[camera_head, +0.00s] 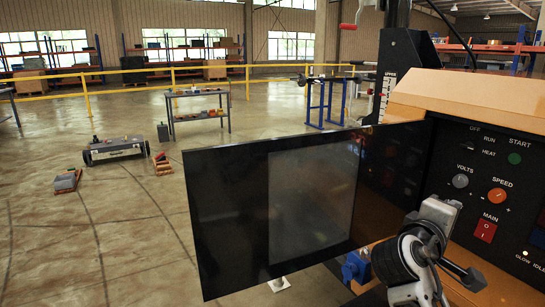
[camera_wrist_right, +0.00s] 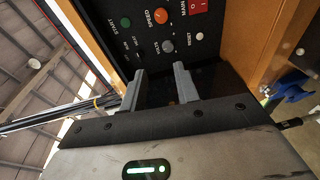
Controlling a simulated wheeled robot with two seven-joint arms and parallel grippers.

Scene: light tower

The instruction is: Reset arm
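The light tower's orange housing (camera_head: 470,90) stands at the right of the head view with its black control panel (camera_head: 465,150). The panel carries a green START button (camera_head: 514,158), an orange SPEED knob (camera_head: 497,195), a grey VOLTS knob (camera_head: 460,181) and a red MAIN switch (camera_head: 486,231). A dark panel door (camera_head: 230,215) with a window stands open to the left. My right arm is in front of the panel's lower part. In the wrist view, my right gripper (camera_wrist_right: 160,82) is open and empty, facing the panel, with its fingers apart. My left gripper is out of view.
The open door and the housing edge lie close around my right arm. A black mast (camera_head: 402,65) rises behind the door. A yellow railing (camera_head: 205,70), a workbench (camera_head: 198,110) and a low wheeled machine (camera_head: 115,150) stand farther off. The floor at left is mostly clear.

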